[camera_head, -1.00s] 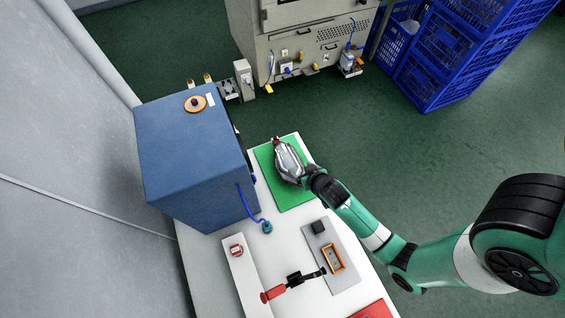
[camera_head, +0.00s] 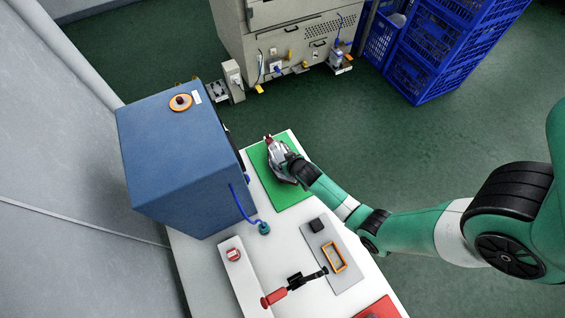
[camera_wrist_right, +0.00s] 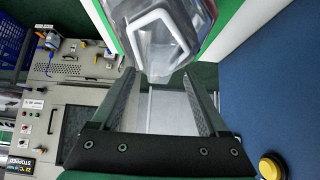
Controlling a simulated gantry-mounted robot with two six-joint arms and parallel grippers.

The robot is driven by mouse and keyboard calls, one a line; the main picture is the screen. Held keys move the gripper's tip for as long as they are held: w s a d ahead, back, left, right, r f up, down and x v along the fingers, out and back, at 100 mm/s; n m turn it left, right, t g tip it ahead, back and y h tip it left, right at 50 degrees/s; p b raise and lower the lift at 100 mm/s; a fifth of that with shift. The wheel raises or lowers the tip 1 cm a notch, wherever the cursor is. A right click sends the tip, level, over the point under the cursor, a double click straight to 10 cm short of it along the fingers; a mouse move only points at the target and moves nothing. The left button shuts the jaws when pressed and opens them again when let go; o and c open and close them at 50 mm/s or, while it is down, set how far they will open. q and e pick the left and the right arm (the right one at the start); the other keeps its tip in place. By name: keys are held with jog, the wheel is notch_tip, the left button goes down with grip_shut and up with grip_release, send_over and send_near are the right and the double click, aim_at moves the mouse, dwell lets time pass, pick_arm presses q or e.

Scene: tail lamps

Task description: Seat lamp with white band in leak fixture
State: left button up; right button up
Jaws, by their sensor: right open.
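A clear and grey lamp with a white band (camera_wrist_right: 160,35) shows at the fingertip end of my right gripper in the right wrist view. In the head view the lamp (camera_head: 276,150) is over the green mat (camera_head: 290,195), partly hidden by my right gripper (camera_head: 284,163). That gripper (camera_wrist_right: 165,90) is open, its fingers pointing towards the lamp. I cannot tell whether they touch it. The fixture is a grey plate (camera_head: 347,282) with an orange rectangular frame (camera_head: 334,257), a black block (camera_head: 316,225) and a red-handled clamp (camera_head: 275,297). The frame looks empty. My left gripper is out of view.
A blue box (camera_head: 175,160) stands left of the mat, with a blue hose (camera_head: 240,205) hanging towards the white table (camera_head: 215,270). A red mat (camera_head: 378,309) lies at the front right. Blue crates (camera_head: 440,60) stand on the floor behind.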

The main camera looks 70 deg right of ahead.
jog(key=shift+w+d+f, duration=0.25)
jog(key=shift+f, duration=0.2)
grip_shut()
jog(key=shift+r, duration=0.1)
dwell(1.0)
